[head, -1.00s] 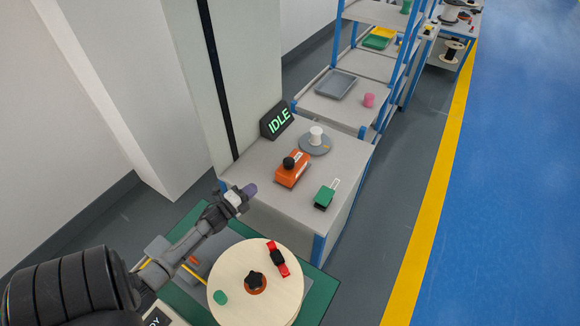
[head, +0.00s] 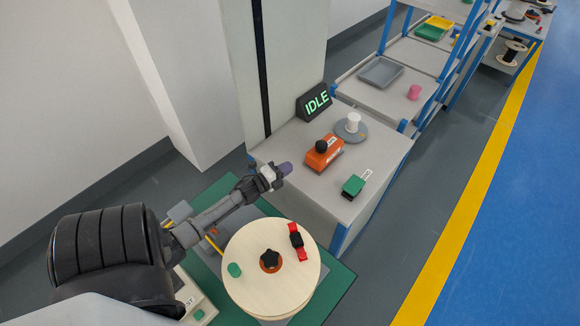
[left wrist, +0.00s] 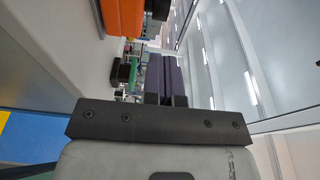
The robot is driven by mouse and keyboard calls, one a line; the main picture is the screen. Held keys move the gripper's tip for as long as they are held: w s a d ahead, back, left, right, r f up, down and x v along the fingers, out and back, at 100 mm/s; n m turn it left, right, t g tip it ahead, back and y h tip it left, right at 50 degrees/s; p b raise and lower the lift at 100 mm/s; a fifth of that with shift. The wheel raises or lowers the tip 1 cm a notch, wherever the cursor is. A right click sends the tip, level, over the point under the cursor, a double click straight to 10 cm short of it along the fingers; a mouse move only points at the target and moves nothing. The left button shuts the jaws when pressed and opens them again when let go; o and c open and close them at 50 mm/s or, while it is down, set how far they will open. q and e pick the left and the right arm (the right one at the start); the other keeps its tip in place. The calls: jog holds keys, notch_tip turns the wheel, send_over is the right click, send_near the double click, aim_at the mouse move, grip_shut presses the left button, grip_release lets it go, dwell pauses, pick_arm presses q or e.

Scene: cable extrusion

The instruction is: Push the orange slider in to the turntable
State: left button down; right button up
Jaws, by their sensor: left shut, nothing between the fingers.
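The orange slider (head: 323,154) with a black knob sits on a grey cabinet top in the head view. Behind it on the same top is the grey round turntable (head: 351,130) with a white spool on it. The slider and turntable are close, and I cannot tell whether they touch. My left gripper (head: 286,169) is shut and empty, its purple fingertips pointing at the cabinet, in front and left of the slider. In the left wrist view the purple fingers (left wrist: 166,78) are together and an orange part (left wrist: 122,17) shows at the top. My right gripper is not in view.
A green switch block (head: 353,186) stands right of the slider. An IDLE display (head: 315,102) stands at the back left against a pillar. A wooden reel (head: 247,262) on a green mat lies below my arm. Shelves with trays (head: 381,72) stand behind.

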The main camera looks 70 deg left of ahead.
aim_at(317, 150)
pick_arm(q)
jog(key=b+x, duration=0.5)
jog(key=x, duration=0.6)
jog(key=shift+w+a, duration=0.15)
jog(key=shift+w, duration=0.25)
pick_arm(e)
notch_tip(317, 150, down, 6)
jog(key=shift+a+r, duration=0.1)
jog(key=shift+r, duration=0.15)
